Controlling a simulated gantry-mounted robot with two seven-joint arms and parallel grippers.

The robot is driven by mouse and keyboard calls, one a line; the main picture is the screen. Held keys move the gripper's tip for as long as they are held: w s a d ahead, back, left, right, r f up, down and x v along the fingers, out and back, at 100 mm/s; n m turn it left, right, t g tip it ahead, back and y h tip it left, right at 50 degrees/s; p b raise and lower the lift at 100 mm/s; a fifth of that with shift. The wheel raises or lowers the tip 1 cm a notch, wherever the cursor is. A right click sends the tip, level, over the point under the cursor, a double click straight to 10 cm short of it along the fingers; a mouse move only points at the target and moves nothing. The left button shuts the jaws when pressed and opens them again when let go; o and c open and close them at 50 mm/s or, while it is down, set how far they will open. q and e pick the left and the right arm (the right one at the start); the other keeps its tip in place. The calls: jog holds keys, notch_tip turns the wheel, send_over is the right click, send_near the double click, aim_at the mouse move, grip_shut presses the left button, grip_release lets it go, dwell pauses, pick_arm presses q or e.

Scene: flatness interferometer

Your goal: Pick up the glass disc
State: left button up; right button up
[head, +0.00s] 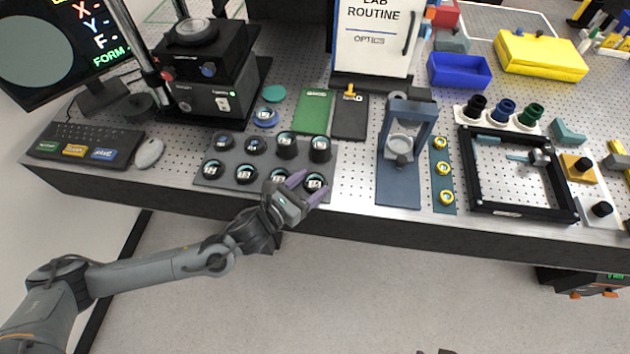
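A dark grey rack (222,157) near the bench's front edge holds two rows of round, dark-rimmed pieces with glassy tops and number labels. I cannot tell which of them is the task's glass disc. The front-right glass disc (314,183) sits in the rack, close to my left gripper. My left gripper (308,184) has its two purple fingers spread and reaches over the rack's front-right corner. The disc shows between or just behind the fingertips; contact cannot be told. The gripper partly hides the neighbouring front-row piece. A small dark part at the bottom edge may be my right gripper (436,351).
A black instrument (205,95), keyboard (85,145) and mouse (149,153) stand left. Behind the rack lie a blue round holder (265,118) and green notebook (313,111). A blue-grey stand (398,185) and black frame (520,211) stand right.

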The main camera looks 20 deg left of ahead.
pick_arm(q)
jog(key=c, duration=0.7)
jog(key=shift+o, duration=0.2)
jog(key=shift+r, duration=0.2)
